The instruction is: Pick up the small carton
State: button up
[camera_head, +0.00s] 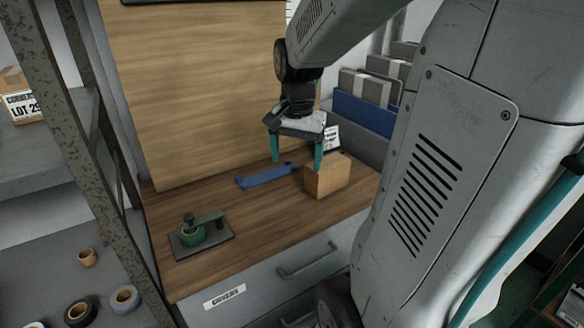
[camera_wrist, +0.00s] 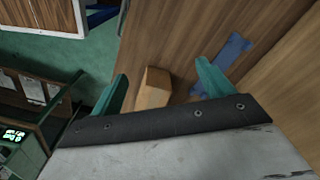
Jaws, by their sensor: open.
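In the wrist view (camera_wrist: 158,80) the carton's near part is hidden by the gripper body.
A blue bracket-like piece (camera_head: 264,176) lies behind and left of the carton. Grey and blue panels (camera_head: 364,110) stand at the back right. Bare worktop (camera_head: 262,213) lies between.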

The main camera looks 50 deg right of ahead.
aim_at(327, 163)
jog(key=d+f+m, duration=0.2)
jog(key=d, duration=0.2)
jog(key=d+f+m, duration=0.2)
jog(key=d, duration=0.2)
jog(key=d+f+m, duration=0.2)
jog(key=d, duration=0.2)
jog(key=shift+w+d+m, duration=0.15)
jog(key=shift+d+m, duration=0.15)
jog(key=f, duration=0.7)
jog(key=shift+d+f, duration=0.3)
jog(key=c, duration=1.2)
